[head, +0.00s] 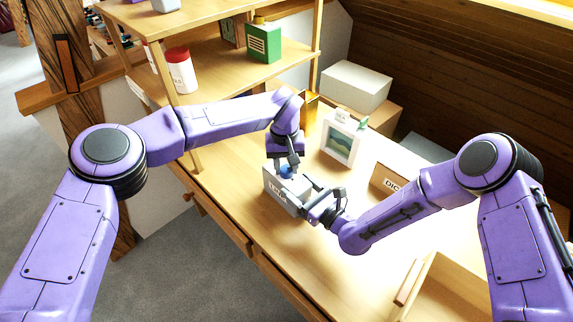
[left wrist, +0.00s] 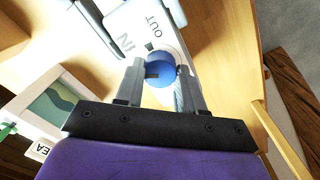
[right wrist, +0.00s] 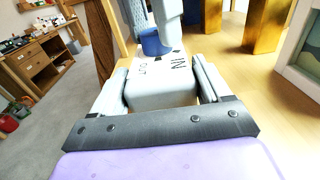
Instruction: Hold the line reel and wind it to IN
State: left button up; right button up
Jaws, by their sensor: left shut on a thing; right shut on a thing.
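The line reel is a pale grey box (head: 283,190) on the wooden table in the head view, with a blue knob (head: 286,171) on its top. In the left wrist view the box face (left wrist: 137,28) carries the words OUT and IN beside a dark mark, and the blue knob (left wrist: 160,70) sits between my left fingers. My left gripper (head: 288,166) comes from above and is shut on the knob. My right gripper (head: 311,203) is shut on the box's near right end. In the right wrist view the box (right wrist: 163,90) fills the space between the fingers.
A framed picture (head: 341,140) stands behind the reel. A brown box (head: 392,182) with lettering is to the right, and a white box (head: 356,87) lies at the back. A shelf with a green container (head: 263,43) and a red-lidded jar (head: 181,70) rises at the left.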

aim_at(285, 168)
pick_arm(q)
jog(key=shift+m, duration=0.5)
jog(key=o, duration=1)
jog(key=shift+o, duration=0.2)
notch_tip(285, 168, up, 12)
jog(key=shift+a, duration=0.2)
pick_arm(e)
jog(key=o, duration=1.2)
jog(key=shift+c, duration=0.2)
